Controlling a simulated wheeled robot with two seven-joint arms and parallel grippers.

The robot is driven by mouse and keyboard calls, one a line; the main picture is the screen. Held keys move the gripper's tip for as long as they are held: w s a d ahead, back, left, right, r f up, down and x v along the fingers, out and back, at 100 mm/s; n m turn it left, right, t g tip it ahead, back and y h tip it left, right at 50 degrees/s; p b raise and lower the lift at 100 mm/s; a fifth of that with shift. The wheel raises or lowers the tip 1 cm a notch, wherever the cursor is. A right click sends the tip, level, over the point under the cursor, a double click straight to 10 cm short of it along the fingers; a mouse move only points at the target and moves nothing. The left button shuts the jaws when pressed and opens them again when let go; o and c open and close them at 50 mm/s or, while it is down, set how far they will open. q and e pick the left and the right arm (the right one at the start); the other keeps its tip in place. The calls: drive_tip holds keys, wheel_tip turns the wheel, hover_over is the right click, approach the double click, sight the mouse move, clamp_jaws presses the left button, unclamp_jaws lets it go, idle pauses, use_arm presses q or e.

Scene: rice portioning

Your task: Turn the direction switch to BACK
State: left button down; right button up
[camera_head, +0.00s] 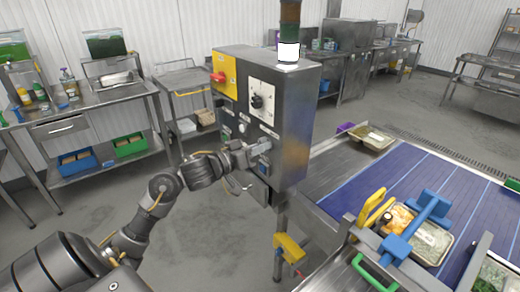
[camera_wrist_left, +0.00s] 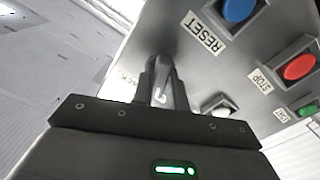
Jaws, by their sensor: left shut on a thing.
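My left gripper (camera_head: 250,150) reaches the lower front of the dark control box (camera_head: 292,120). In the left wrist view my left gripper (camera_wrist_left: 162,75) is shut around the small grey direction switch (camera_wrist_left: 161,97), between its two dark fingers. In the head view the switch is hidden by the gripper. My right gripper is not in view.
Near the switch are a blue button (camera_wrist_left: 238,10) labelled RESET, a red STOP button (camera_wrist_left: 298,67), a green button (camera_wrist_left: 308,110) and a pale button (camera_wrist_left: 221,108). The box also carries a rotary dial (camera_head: 257,101) and a red switch (camera_head: 218,77). A blue conveyor (camera_head: 385,185) lies right.

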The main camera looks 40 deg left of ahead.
use_arm(q)
drive_tip(key=shift+m, duration=0.4)
drive_tip(key=shift+m+b, duration=0.5)
drive_tip(key=shift+m, duration=1.1)
drive_tip(key=shift+m+b, duration=0.7)
drive_tip(key=shift+m, duration=0.9)
